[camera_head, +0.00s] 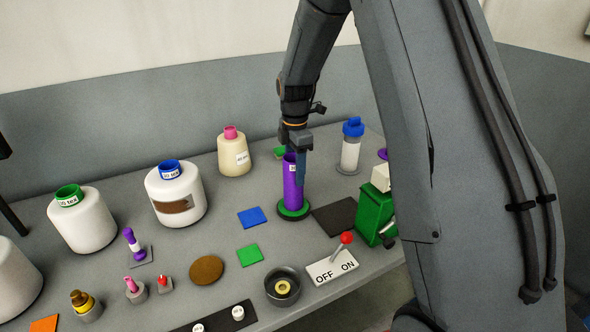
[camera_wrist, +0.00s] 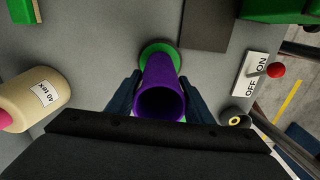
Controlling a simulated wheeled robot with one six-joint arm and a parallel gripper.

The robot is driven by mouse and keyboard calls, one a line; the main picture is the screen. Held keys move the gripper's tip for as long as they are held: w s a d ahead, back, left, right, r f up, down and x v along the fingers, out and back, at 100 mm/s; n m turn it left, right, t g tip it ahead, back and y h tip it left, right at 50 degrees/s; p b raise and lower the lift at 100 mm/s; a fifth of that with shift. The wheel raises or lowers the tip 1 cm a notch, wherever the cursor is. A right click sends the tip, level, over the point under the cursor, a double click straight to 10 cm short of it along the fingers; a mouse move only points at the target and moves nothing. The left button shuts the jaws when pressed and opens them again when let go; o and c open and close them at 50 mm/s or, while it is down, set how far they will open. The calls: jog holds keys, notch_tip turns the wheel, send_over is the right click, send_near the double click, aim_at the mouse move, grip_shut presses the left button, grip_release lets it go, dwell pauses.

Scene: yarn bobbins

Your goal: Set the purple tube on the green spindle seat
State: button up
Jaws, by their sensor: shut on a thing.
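The purple tube (camera_head: 292,185) stands upright over the round green spindle seat (camera_head: 294,212) on the grey table. In the head view its lower end meets the seat; whether it is fully down cannot be told. My gripper (camera_head: 299,165) is at the tube's upper part, with its fingers pointing down. In the wrist view my gripper (camera_wrist: 160,100) has one dark finger on each side of the purple tube (camera_wrist: 161,92), shut on it. The tube's open top faces the camera, and part of the green seat (camera_wrist: 158,48) shows beyond its far end.
A dark mat (camera_head: 335,216) and a green box (camera_head: 374,213) lie to the right of the seat. An OFF/ON lever switch (camera_head: 332,268) and a dark round cup (camera_head: 283,286) are in front. Yarn bobbins, including a cream one (camera_head: 234,155), stand to the left. Blue and green squares lie nearby.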

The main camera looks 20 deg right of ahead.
jog(key=o, duration=1.4)
notch_tip(320, 180, up, 8)
jog(key=b, duration=0.2)
jog(key=shift+f, duration=0.15)
notch_tip(320, 180, up, 6)
jog(key=p, duration=0.4)
